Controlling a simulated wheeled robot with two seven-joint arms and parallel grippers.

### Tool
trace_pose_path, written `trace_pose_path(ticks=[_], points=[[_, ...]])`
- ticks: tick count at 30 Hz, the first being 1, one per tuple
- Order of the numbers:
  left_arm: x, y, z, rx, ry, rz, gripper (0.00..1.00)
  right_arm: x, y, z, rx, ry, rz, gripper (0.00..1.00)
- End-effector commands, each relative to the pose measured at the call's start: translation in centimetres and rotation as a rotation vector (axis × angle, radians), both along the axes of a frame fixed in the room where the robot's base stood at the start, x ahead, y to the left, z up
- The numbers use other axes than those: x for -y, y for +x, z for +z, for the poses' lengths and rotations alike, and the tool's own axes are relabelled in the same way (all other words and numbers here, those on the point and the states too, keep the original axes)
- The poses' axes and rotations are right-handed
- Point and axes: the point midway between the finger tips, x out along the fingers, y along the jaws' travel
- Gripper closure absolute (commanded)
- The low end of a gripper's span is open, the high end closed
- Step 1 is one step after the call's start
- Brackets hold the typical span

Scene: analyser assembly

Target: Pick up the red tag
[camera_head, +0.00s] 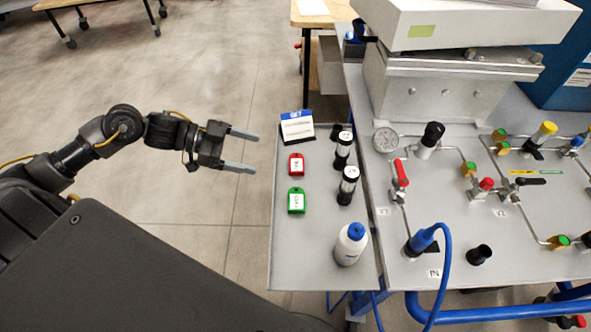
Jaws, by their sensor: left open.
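The red tag (296,163), with a white label, lies on the left part of the grey side shelf (315,260). A green tag (296,200) with a white label lies just in front of it. My left gripper (246,151) is open and empty, its two fingers pointing right. It is to the left of the red tag, apart from it and just outside the shelf's left edge. My right gripper is not in view.
A blue-and-white card stand (297,127) stands behind the red tag. Black vials with white caps (348,185) and a white bottle with a blue cap (350,245) stand to the right. The analyser panel (440,190) with valves lies beyond. Floor left of the shelf is clear.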

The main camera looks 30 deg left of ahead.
Motion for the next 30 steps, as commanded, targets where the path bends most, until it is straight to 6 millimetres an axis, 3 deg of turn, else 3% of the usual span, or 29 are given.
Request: trace_pose_path(ticks=[6, 16, 26, 30], points=[[0.6, -0.2, 0.1, -0.002, 0.002, -0.015, 0.16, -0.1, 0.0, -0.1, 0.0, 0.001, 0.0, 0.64], [4.4, 1.8, -1.5, -0.001, 0.001, -0.013, 0.16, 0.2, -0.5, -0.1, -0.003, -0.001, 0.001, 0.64], [5.8, 2.5, -1.9, 0.0, 0.001, -0.013, 0.16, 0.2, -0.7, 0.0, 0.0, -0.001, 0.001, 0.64], [7.6, 3.7, -2.4, 0.001, 0.0, -0.014, 0.16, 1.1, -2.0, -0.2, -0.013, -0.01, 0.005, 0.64]])
